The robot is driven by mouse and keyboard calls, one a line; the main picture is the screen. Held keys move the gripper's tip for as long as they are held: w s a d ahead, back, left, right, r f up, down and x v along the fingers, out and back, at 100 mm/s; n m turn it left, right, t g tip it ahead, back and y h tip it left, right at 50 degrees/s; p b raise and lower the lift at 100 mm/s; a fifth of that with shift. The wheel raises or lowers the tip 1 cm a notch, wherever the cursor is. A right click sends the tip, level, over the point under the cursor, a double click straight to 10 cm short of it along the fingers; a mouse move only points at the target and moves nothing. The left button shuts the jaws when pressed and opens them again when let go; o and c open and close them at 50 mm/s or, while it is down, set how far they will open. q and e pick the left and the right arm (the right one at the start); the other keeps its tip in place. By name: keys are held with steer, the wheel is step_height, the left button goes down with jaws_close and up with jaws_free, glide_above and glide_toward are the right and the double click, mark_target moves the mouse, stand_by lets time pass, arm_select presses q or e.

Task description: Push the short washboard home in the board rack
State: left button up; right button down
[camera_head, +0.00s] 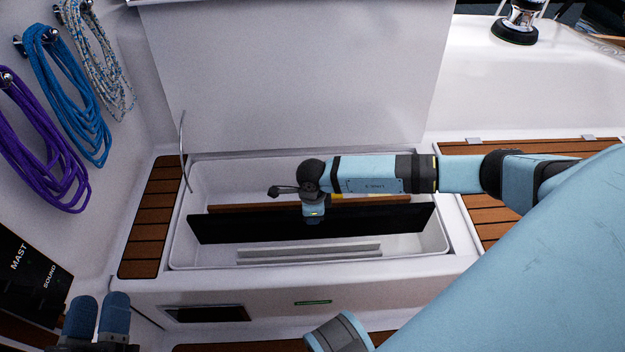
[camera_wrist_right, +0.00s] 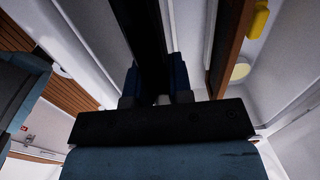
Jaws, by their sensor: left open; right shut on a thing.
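A long black board (camera_head: 370,221), which I take to be the short washboard, stands on edge lengthwise in the open white locker (camera_head: 436,243). My right gripper (camera_head: 313,219) reaches down from above and is shut on its top edge, left of the middle. In the right wrist view the black board (camera_wrist_right: 150,35) runs between the blue fingers (camera_wrist_right: 155,88). Pale slotted rails (camera_head: 310,252), likely the board rack, lie on the locker floor in front of it. The board's lower edge and its seating are not clear. My left gripper (camera_head: 99,302) is open and empty at the lower left.
A brown wooden board (camera_head: 245,208) stands behind the black one, with a yellow thing (camera_wrist_right: 258,18) beyond it. The raised white lid (camera_head: 290,75) closes off the back. Coiled ropes (camera_head: 62,90) hang at left. Slatted wooden seats flank the locker.

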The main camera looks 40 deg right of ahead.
mark_target(312, 229)
steer(key=shift+f+b, duration=1.85)
steer(key=shift+f, duration=1.15)
steer(key=shift+f+b, duration=0.65)
steer(key=shift+f, duration=0.35)
arm_select(q)
step_height(312, 229, down, 7)
steer(key=g, duration=0.3)
steer(key=shift+d+f+m, duration=0.2)
steer(key=shift+d+m, duration=0.05)
steer(key=shift+m, duration=0.15)
steer(key=shift+f, duration=0.15)
steer(key=shift+r+p, duration=0.4)
steer(key=shift+p, duration=0.05)
